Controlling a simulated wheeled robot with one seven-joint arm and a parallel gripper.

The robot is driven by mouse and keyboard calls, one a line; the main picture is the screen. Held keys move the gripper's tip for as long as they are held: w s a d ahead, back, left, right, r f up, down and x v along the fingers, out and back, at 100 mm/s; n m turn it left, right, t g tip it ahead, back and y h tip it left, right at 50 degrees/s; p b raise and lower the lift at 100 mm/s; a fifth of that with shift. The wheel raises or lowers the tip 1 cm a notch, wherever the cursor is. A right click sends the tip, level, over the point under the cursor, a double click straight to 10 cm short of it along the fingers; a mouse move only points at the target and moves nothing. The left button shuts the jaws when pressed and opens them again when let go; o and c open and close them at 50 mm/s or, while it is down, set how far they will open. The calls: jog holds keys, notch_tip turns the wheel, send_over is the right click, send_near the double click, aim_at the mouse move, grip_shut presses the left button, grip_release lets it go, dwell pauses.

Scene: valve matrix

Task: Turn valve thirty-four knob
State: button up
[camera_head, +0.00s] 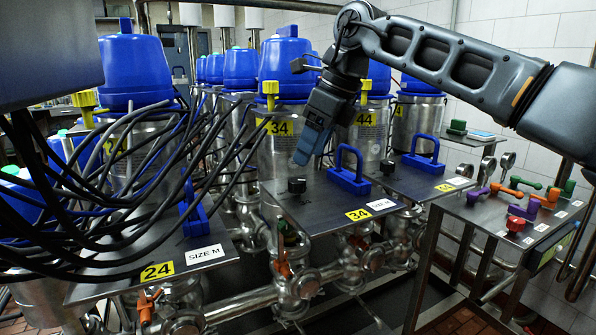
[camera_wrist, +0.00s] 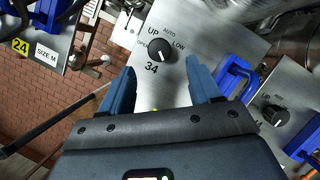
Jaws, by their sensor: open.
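The valve thirty-four knob (camera_wrist: 161,50) is a round black dial with a white pointer line on a grey metal plate, with "UP", "AUTO", "LOW" and "34" printed around it. In the head view the knob (camera_head: 297,185) stands on the plate with the yellow "34" label (camera_head: 358,214). My gripper (camera_head: 302,158) is above and just behind the knob, pointing down, apart from it. In the wrist view its two blue fingers (camera_wrist: 163,82) are spread wide and empty, with the knob ahead of them, roughly midway between their lines.
A blue handle (camera_head: 348,182) stands on the same plate right of the knob. A neighbouring plate with another blue handle (camera_head: 424,163) is further right. The "24" plate (camera_head: 158,271) and many black cables (camera_head: 90,210) are at left. Coloured handles (camera_head: 515,210) lie on a right-hand table.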

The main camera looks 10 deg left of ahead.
aim_at(298, 180)
jog(key=p+x, duration=0.1)
jog(key=x, duration=0.6)
jog(key=shift+r, duration=0.1)
jog(key=c, duration=1)
